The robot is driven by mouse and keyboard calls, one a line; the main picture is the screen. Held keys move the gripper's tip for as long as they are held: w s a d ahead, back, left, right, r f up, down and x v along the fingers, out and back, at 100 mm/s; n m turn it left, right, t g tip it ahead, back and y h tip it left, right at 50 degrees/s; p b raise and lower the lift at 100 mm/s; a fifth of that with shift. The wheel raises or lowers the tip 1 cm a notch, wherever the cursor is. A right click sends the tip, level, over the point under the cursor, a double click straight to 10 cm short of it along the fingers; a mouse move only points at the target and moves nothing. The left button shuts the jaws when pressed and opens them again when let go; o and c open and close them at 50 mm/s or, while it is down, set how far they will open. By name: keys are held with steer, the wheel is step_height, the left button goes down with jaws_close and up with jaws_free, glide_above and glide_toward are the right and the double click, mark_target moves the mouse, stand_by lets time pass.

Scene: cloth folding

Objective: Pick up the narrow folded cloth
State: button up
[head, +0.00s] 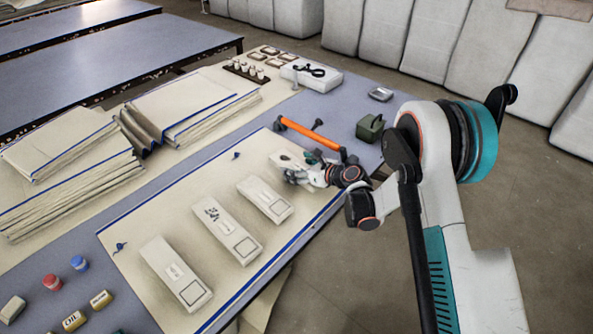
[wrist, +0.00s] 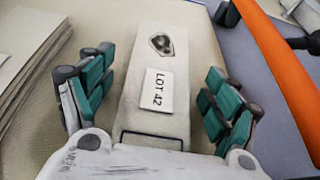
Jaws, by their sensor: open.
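A narrow folded cream cloth (wrist: 150,118) lies lengthwise between the fingers of my gripper (wrist: 160,65) in the wrist view. It bears a white "LOT 42" label and a dark emblem near its far end. My gripper is open, with teal-padded fingers on both sides of the cloth and a visible gap on each side. The palm hides the near end of the cloth. In the head view my gripper (head: 300,174) is low over the far end of the cream mat, and mostly hides this cloth (head: 284,158).
Three similar narrow folded pieces (head: 265,200) lie in a row on the blue-edged mat (head: 135,215). An orange bar (head: 308,134) lies just beyond my gripper. Stacked cloth (head: 70,190) lies at left.

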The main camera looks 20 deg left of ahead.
mark_target(298, 166)
steer(key=c, duration=1.2)
step_height(298, 166, up, 20)
steer(key=p, duration=0.7)
steer(key=d+r+m+t+h, duration=0.2)
steer(key=d+r, duration=0.1)
steer(key=d, duration=0.9)
steer(key=d+r+m+t+h, duration=0.1)
steer(key=d+r+m+t, duration=0.15)
steer(key=d, duration=0.95)
steer(key=s+d+r+m+h, duration=0.1)
steer(key=s+d, duration=0.2)
steer(key=d, duration=0.3)
steer(key=s+d+r+m+t+h, duration=0.1)
steer(key=s+d+r+m+h, duration=0.1)
steer(key=d, duration=0.5)
steer(key=s+d+r+m+t+h, duration=0.1)
steer(key=s+d+m+h, duration=0.1)
steer(key=s+d, duration=0.2)
steer(key=d, duration=0.3)
steer(key=shift+s+r, duration=0.2)
steer(key=shift+s, duration=0.05)
